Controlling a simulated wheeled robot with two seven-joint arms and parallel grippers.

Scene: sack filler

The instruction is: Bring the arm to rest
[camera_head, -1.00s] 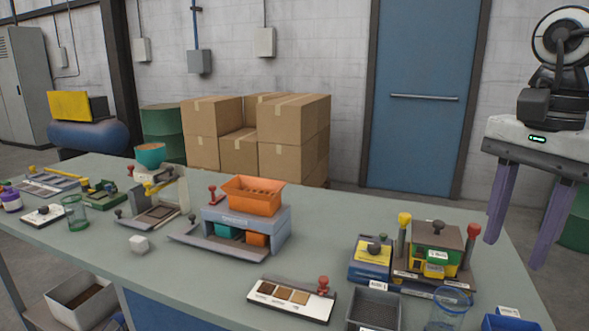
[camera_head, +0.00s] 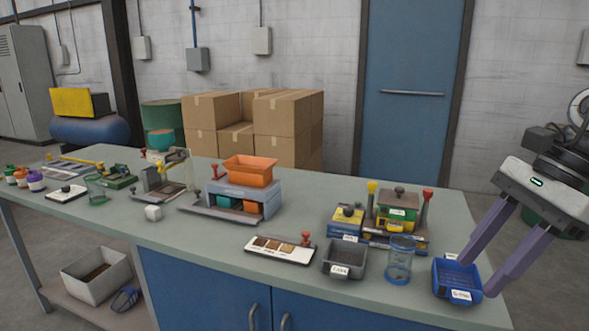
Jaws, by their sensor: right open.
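My right gripper (camera_head: 478,275) comes in from the right edge, above and beside the bench's right end. Its two long purple fingers are spread apart and point down to the left, with nothing between them that I can tell is held. The fingertips overlap a blue tray (camera_head: 458,279) in the picture; I cannot tell whether they touch it. My left gripper is not in view.
The bench (camera_head: 215,237) holds a grey tray (camera_head: 345,259), a clear cup (camera_head: 399,259), a sample strip (camera_head: 279,250), an orange hopper (camera_head: 250,170) and a yellow-green device (camera_head: 395,210). Cardboard boxes (camera_head: 290,130) stand behind. Bare floor lies right of the bench.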

